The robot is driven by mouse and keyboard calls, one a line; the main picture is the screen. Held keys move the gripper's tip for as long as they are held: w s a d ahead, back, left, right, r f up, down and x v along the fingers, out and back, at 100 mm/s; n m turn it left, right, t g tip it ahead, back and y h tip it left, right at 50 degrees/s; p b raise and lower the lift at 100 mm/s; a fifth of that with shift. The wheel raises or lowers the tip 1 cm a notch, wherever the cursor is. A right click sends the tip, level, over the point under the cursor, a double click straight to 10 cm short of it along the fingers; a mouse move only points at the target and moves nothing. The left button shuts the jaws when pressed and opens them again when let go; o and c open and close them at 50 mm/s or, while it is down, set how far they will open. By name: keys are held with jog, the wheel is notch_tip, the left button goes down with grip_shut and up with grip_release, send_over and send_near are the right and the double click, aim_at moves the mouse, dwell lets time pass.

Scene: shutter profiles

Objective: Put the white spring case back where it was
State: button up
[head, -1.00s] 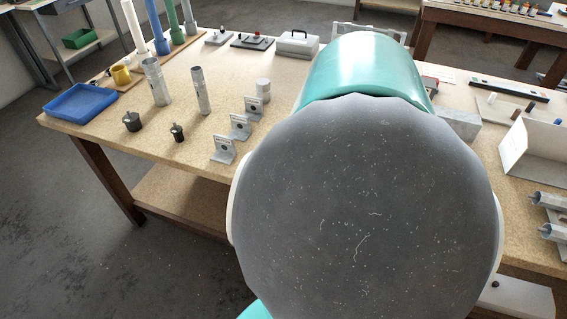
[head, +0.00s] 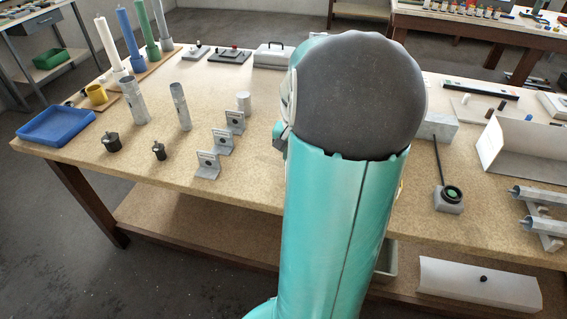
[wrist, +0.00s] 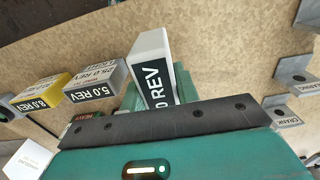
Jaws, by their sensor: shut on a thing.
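My gripper (wrist: 156,92) is shut on the white spring case (wrist: 150,52), seen in the wrist view. The case is a tilted white block with a dark label ending in "0 REV", and a teal finger shows on each side of it. To its left are a grey case (wrist: 95,80) labelled "5.0 REV" and a yellow-topped case (wrist: 42,92) labelled "8.0 REV". A white block (wrist: 28,160) shows at the lower left, its small print unclear. In the head view my arm hides the gripper and the held case.
In the head view, brackets (head: 208,165), metal tubes (head: 133,100) and a blue tray (head: 57,125) stand on the left of the table. A stand with a green disc (head: 450,195) and a white angled panel (head: 520,150) are at the right.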

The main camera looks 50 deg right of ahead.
jog(key=w+f, duration=0.1)
jog(key=d+f, duration=0.1)
jog(key=shift+w+f, duration=0.35)
jog(key=shift+w, duration=0.05)
jog(key=shift+f, duration=1.35)
jog(key=shift+f, duration=0.1)
jog(key=o, duration=1.1)
jog(key=shift+o, duration=0.2)
